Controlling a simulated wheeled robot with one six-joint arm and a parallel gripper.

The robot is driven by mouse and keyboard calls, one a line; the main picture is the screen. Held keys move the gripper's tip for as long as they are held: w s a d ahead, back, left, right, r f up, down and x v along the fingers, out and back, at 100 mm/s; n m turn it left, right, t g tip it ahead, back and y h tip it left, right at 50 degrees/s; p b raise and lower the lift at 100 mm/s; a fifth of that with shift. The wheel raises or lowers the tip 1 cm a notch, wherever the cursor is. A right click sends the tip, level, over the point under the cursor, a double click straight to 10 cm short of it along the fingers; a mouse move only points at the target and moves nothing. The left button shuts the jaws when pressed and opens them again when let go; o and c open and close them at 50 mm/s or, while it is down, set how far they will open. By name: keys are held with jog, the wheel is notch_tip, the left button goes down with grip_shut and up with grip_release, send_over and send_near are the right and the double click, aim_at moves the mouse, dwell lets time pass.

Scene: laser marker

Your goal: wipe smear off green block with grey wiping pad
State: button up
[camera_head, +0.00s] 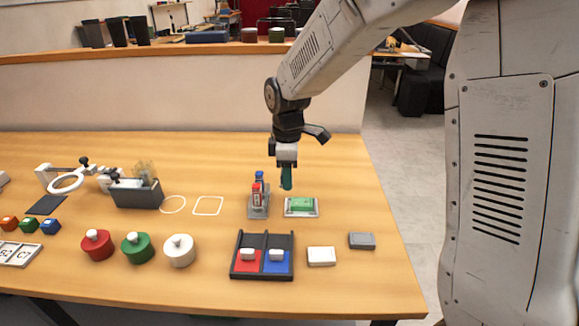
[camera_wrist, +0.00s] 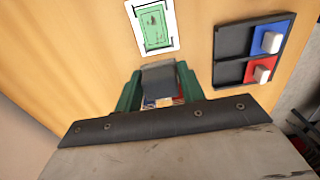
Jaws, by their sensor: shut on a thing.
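The green block (camera_head: 301,204) lies in a shallow white-rimmed tray and also shows in the wrist view (camera_wrist: 155,28). Thin dark marks show on its top in the wrist view; I cannot tell clearly which of them is the smear. My gripper (camera_head: 287,185) points down just behind and left of the block, above the table. In the wrist view its green fingers (camera_wrist: 158,88) are shut on a grey slab, which looks like the grey wiping pad (camera_wrist: 158,76). In the head view the near finger hides this pad. The pad appears apart from the block.
A stand with red and blue capped tubes (camera_head: 258,200) is close left of my gripper. In front are a black two-bay tray (camera_head: 262,233), a white block (camera_head: 321,256) and a grey block (camera_head: 361,240). Red, green and white round pots stand further left.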

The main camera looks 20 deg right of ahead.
jog(key=shift+r, duration=1.05)
